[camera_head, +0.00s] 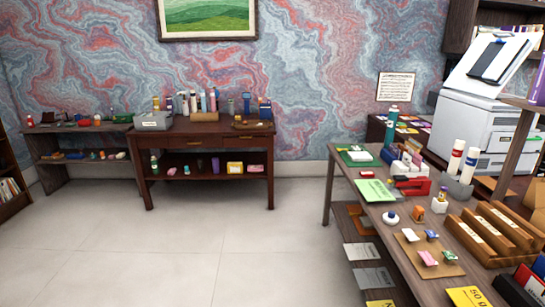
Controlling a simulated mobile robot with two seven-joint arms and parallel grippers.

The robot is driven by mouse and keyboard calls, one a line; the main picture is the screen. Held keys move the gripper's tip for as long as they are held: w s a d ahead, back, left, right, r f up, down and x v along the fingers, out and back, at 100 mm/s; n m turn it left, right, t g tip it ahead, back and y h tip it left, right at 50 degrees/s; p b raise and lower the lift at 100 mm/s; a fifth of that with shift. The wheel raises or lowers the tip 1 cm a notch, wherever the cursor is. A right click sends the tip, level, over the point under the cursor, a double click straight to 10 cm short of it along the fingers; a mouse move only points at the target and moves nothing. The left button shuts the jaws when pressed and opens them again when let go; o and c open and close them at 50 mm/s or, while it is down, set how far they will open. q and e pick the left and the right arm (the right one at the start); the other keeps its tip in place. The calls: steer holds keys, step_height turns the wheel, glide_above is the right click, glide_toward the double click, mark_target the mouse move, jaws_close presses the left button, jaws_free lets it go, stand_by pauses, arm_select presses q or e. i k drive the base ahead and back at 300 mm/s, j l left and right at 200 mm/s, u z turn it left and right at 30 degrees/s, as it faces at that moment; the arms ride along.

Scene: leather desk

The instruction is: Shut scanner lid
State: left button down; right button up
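The scanner (462,122), a bulky white and grey machine, stands at the right behind the cluttered table. Its lid (512,50) is raised and tilted up, with a dark panel on its pale face. A shelf post at the right edge partly covers the scanner and the lid. Neither of my grippers shows in the head view.
A long table (333,185) crowded with stationery, bottles and a wooden organizer (490,232) lies between the open floor and the scanner. A dark wooden desk (173,143) with bottles stands against the far wall. The pale floor (220,250) at centre and left is clear.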

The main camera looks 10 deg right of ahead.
mark_target(483, 60)
steer(key=i+z, duration=0.25)
steer(key=i, duration=0.4)
steer(key=i+j+z, duration=0.25)
steer(key=i, duration=0.4)
steer(key=i+z, duration=0.6)
steer(key=z, duration=0.15)
steer(key=i+j+z, duration=0.1)
steer(key=i+z, duration=0.3)
steer(key=i+j+z, duration=0.1)
steer(key=z, duration=0.3)
steer(key=i+j+z, duration=0.2)
steer(key=i+z, duration=0.15)
steer(key=i, duration=0.45)
